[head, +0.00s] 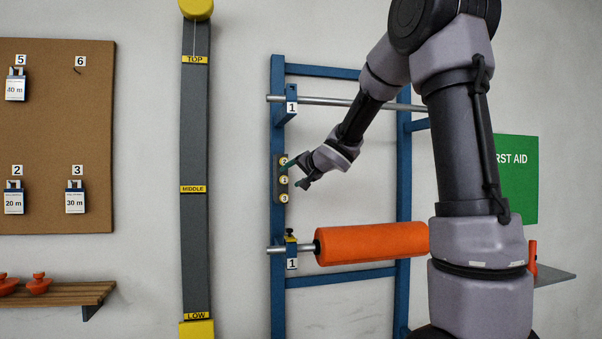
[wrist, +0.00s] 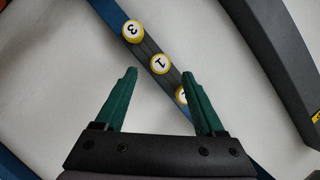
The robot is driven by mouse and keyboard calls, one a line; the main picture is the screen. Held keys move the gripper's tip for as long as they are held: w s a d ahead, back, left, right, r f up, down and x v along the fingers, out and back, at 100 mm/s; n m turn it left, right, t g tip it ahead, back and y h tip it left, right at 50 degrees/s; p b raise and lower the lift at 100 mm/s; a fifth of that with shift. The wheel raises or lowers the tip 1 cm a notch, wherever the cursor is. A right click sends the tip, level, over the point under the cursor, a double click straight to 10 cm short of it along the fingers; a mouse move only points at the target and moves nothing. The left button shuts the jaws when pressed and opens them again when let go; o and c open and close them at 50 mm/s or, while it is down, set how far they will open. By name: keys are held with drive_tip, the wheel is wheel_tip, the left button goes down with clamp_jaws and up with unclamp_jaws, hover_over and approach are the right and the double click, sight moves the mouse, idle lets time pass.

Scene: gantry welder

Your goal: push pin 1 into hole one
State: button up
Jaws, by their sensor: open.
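A dark strip (wrist: 147,47) on the blue upright carries round yellow-rimmed discs, apparently the pin heads. Disc 1 (wrist: 160,64) is the middle one and also shows in the head view (head: 284,180). My gripper (wrist: 160,73) is open and empty, and disc 1 appears between its green fingertips in the wrist view. I cannot tell whether they touch it. Disc 3 (wrist: 132,30) is clear of the fingers; the third disc (wrist: 181,96) is partly hidden by the right finger. No open hole can be made out.
The blue frame (head: 278,120) carries an upper metal bar (head: 335,102) and a lower bar with an orange roller (head: 370,243), each by a tag 1. A grey post (head: 195,130) stands left of the frame.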

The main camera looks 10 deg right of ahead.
sight(286, 178)
drive_tip(key=shift+x, duration=2)
clamp_jaws()
